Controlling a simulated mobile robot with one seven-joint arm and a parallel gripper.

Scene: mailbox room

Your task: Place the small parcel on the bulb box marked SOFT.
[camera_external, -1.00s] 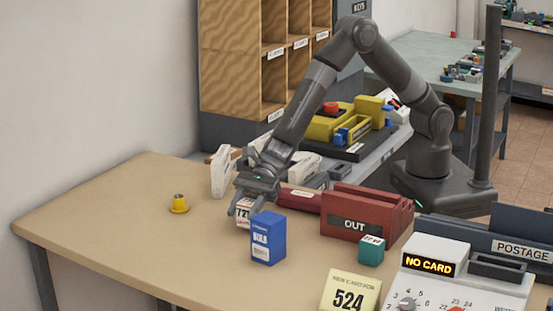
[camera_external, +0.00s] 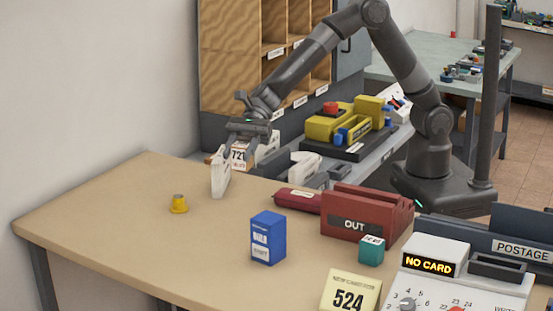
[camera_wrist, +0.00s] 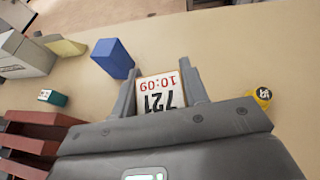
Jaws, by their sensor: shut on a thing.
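My gripper (camera_external: 240,150) is shut on a white card-like item marked 721 (camera_wrist: 160,92), held raised above the back edge of the table. The item also shows in the external view (camera_external: 239,159). A blue upright box (camera_external: 267,238), apparently a bulb box, stands on the table in front and to the right of my gripper; its small lettering is hard to read. It also shows in the wrist view (camera_wrist: 113,58). A small teal box (camera_external: 371,251) with a white label, perhaps the small parcel, sits beside the red OUT tray (camera_external: 345,232).
A yellow round object (camera_external: 179,205) stands at the left of the table. A yellow 524 sign (camera_external: 349,293) and a NO CARD machine (camera_external: 430,265) are at the front right. The table's left side is mostly bare.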

